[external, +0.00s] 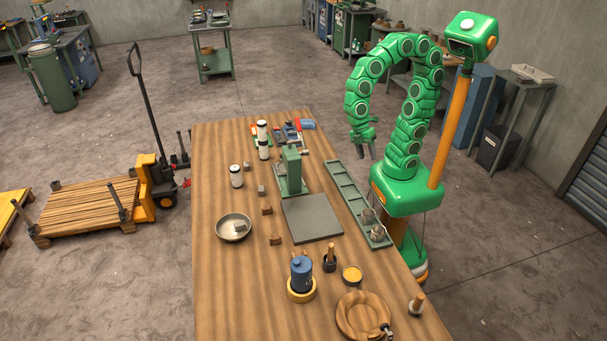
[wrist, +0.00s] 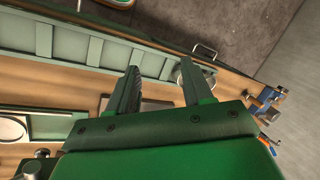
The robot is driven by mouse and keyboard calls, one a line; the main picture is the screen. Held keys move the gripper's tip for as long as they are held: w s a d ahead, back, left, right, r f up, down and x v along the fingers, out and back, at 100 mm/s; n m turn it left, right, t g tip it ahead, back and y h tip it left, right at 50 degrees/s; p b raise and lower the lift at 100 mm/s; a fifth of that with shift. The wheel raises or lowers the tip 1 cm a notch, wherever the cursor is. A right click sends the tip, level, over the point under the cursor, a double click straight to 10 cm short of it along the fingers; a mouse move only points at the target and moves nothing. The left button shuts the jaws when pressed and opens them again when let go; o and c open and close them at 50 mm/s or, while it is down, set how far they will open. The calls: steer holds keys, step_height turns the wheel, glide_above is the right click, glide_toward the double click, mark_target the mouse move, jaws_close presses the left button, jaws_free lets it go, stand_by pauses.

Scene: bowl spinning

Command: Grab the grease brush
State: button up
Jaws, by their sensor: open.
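I cannot tell for sure which thing is the grease brush. One candidate is a wooden handle (external: 330,251) standing upright in a small dark pot near the table's front. My gripper (external: 367,150) hangs at the table's right edge, toward the back, well away from both. In the wrist view my gripper (wrist: 160,88) has its fingers apart with nothing held between them. Neither candidate can be made out there.
A long green compartment tray (external: 352,200) runs along the right side of the wooden table (external: 222,285). A green press (external: 290,172), a grey plate (external: 312,218), a metal bowl (external: 234,227), a blue bottle (external: 302,274), a yellow tin (external: 352,275) and a brown round dish (external: 362,316) stand on it.

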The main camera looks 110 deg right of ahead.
steer(key=w+a+n+g+y, duration=0.1)
steer(key=w+a+n+y, duration=0.2)
steer(key=w+a+n, duration=0.6)
steer(key=n+y, duration=0.5)
steer(key=y, duration=0.2)
glide_toward(330, 256)
steer(key=s+r+x, duration=0.1)
steer(key=x, duration=0.4)
steer(key=shift+x, duration=2.9)
steer(key=shift+w, duration=0.15)
steer(key=shift+f, duration=0.1)
jaws_close()
